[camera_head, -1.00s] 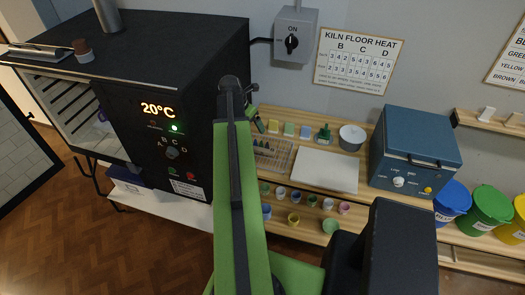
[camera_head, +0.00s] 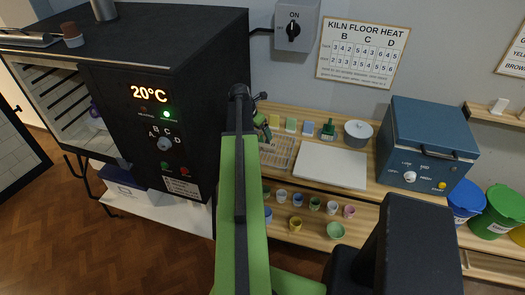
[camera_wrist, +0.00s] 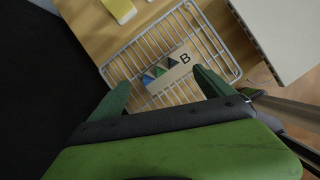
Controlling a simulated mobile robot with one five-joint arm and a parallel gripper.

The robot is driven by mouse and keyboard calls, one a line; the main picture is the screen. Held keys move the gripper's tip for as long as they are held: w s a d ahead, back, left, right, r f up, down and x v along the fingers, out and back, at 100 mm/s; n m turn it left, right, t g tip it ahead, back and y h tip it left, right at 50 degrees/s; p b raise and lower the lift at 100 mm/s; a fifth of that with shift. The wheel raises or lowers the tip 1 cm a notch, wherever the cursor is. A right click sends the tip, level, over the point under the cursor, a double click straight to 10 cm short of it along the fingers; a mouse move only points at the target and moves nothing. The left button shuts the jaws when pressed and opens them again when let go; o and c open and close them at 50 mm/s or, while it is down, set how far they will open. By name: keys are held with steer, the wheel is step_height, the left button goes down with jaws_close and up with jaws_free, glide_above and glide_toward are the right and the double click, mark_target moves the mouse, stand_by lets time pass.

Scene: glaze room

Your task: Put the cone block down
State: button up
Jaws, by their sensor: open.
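The cone block (camera_wrist: 183,60) is a pale block marked B with blue, green and dark cones. In the wrist view it lies on a white wire rack (camera_wrist: 224,50). My gripper (camera_wrist: 161,77) is open, its green fingers apart, with the block between and just beyond the tips. Nothing is seen clamped in it. In the head view the gripper (camera_head: 262,125) is over the left end of the rack (camera_head: 281,153), partly behind my arm. I cannot make out the block there.
The black kiln (camera_head: 215,90) stands close on the left, its display at 20°C. A white board (camera_head: 330,166), a grey pot (camera_head: 357,134) and a blue box (camera_head: 428,140) are right of the rack. Several small cups line the lower shelf (camera_head: 375,222).

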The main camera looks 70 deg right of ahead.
mark_target(261, 139)
steer(key=b+x, duration=0.4)
steer(key=x, duration=0.1)
steer(key=shift+w+f+b, duration=0.15)
steer(key=shift+f+b, duration=0.05)
steer(key=shift+b, duration=0.1)
steer(key=shift+r, duration=0.2)
steer(key=c, duration=1.7)
steer(key=r+p, duration=0.1)
steer(key=p, duration=0.1)
steer(key=r+p, duration=0.2)
steer(key=s+r+p, duration=0.1)
steer(key=r, duration=0.1)
steer(key=shift+a+r+p, duration=0.2)
steer(key=shift+a+p, duration=0.15)
steer(key=shift+p, duration=0.05)
steer(key=s+a+r+p, duration=0.4)
steer(key=s+r+p, duration=0.1)
steer(key=s, duration=0.4)
steer(key=shift+s+a+r, duration=0.25)
steer(key=shift+s+a, duration=0.05)
